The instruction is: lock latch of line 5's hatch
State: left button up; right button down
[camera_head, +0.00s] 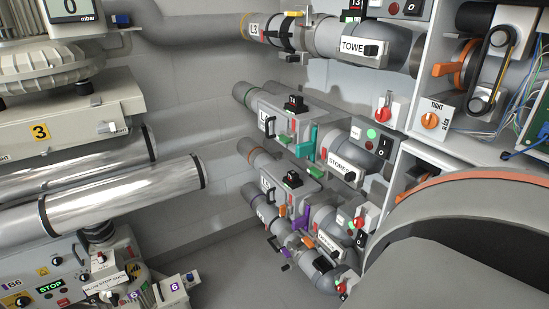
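Pipe lines with hatches run down the middle of the head view. The top one carries an L3 label (254,29). Below it is a line whose label seems to read L4 (266,122), with a teal handle (306,141). The line under that has a partly hidden label (267,185) that may read L5, and its hatch carries a small black box (292,179). Small orange and purple levers sit close by. The latch of line 5 is too small to tell locked from unlocked. Neither gripper is in view.
A large grey curved body with an orange rim (455,178) fills the lower right. An open cabinet with wiring (525,85) is above it. Shiny ducts (125,200) and a control panel with a STOP sign (50,287) stand at left. Floor shows at the lower middle.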

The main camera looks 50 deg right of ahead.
aim_at(284, 209)
jog(key=z, duration=1.55)
jog(key=i+j+z, duration=0.2)
jog(key=z, duration=0.15)
jog(key=i+j+z, duration=0.35)
